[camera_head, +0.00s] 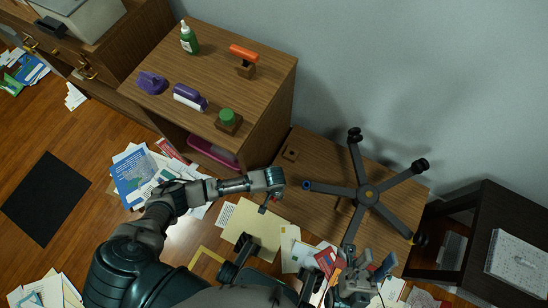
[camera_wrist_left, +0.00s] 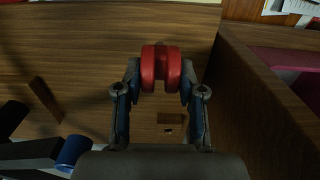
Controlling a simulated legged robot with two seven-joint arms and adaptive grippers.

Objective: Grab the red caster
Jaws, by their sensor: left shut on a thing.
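The red caster (camera_wrist_left: 161,68) sits between the two fingertips of my left gripper in the left wrist view, with a finger pressed on each side. My left gripper (camera_head: 275,190) is shut on it, over the near left edge of the low wooden table in the head view. The caster itself is mostly hidden there by the gripper. My right gripper (camera_head: 367,264) is at the lower right, near the table's front edge, its fingers apart with nothing seen between them.
An upturned chair base (camera_head: 367,195) lies on the low table (camera_head: 318,160); black casters show on several legs, and one leg ends in a bare blue tip (camera_head: 306,185). A small wooden block (camera_head: 290,153) is nearby. Papers cover the floor.

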